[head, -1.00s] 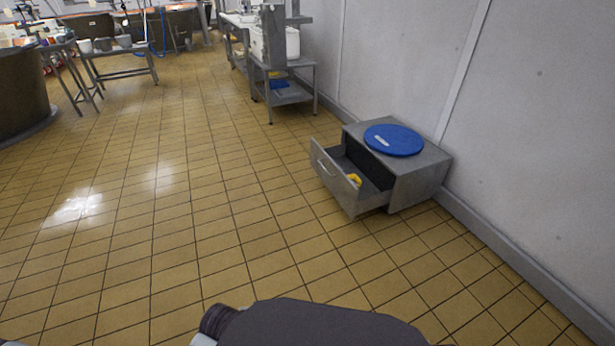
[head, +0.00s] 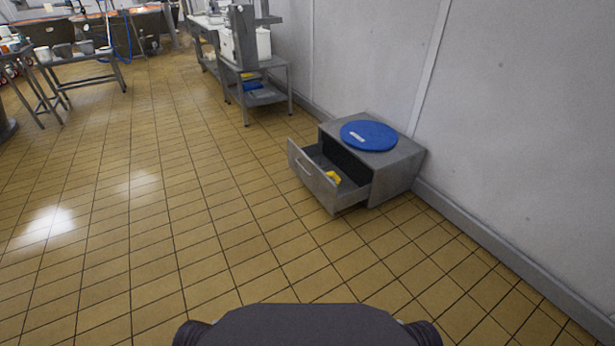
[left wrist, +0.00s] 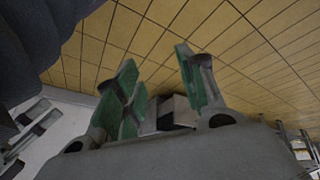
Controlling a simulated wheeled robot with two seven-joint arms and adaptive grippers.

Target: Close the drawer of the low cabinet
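The low grey cabinet (head: 398,172) stands on the floor against the wall, right of centre in the head view. Its drawer (head: 318,183) is pulled out toward the left, with a bar handle on its front. A yellow item (head: 333,177) lies inside. In the left wrist view, my left gripper (left wrist: 158,84) is open and empty, its green-padded fingers apart. The cabinet (left wrist: 178,112) shows beyond and between them, some distance away. Grey metal parts at that view's left edge look like my right gripper (left wrist: 32,128); its opening is unclear. Neither gripper shows in the head view.
A round blue lid (head: 369,135) lies on the cabinet top. A grey metal table (head: 262,92) stands farther back along the wall (head: 500,110). Another table (head: 85,62) is at the far left. The tiled floor (head: 200,230) before the cabinet is clear.

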